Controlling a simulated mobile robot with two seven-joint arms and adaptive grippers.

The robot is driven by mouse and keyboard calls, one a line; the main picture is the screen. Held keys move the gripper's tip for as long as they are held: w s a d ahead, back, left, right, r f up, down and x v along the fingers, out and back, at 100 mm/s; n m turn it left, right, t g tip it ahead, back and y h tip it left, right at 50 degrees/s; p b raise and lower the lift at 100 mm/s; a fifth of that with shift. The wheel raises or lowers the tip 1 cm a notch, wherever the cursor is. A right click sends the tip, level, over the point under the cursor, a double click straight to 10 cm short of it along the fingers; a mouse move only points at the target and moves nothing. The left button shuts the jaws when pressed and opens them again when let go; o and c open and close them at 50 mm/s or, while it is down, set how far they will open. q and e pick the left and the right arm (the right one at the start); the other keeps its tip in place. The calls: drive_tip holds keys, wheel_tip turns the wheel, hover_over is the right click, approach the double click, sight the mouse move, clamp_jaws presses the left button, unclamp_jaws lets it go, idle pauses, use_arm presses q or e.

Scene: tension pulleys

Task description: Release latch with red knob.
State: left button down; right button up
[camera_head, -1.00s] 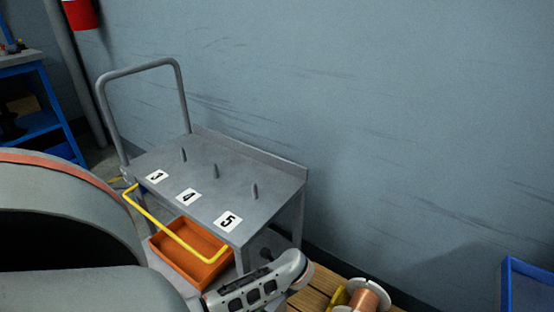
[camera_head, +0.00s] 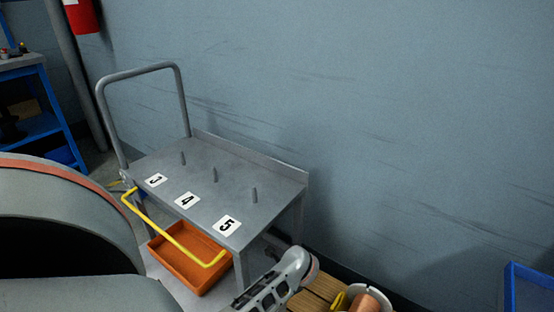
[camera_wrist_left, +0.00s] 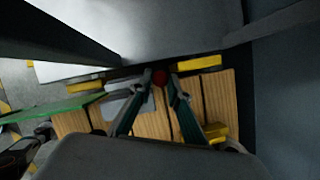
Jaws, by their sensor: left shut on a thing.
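The red knob (camera_wrist_left: 160,77) is a small dark red round shape in the left wrist view, just below a large grey surface. My left gripper (camera_wrist_left: 160,79) has its two fingers on either side of the knob and is shut on it. The latch itself cannot be made out. My right gripper is in neither view.
A grey cart (camera_head: 215,170) with several pegs and labels 3, 4, 5 stands by the wall. An orange bin (camera_head: 190,262) and a yellow bar (camera_head: 170,238) are at its front. A copper spool (camera_head: 368,301) and wooden slats (camera_head: 315,298) lie at the bottom. A blue frame (camera_head: 530,290) is right.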

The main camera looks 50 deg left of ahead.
use_arm(q)
drive_tip(key=shift+w+a+r, duration=0.15)
drive_tip(key=shift+w+a, duration=0.1)
drive_tip(key=shift+a, duration=0.05)
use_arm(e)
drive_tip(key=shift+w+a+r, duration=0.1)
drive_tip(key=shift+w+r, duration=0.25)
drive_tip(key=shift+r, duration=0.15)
use_arm(q)
drive_tip(key=c, duration=1.9)
unclamp_jaws()
drive_tip(key=shift+w+f, duration=0.1)
drive_tip(key=shift+f, duration=0.1)
drive_tip(key=shift+d, duration=0.1)
drive_tip(key=v, duration=0.7)
drive_tip(key=shift+r, duration=0.25)
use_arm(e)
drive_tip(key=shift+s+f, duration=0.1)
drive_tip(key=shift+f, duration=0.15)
use_arm(q)
drive_tip(key=shift+d, duration=0.15)
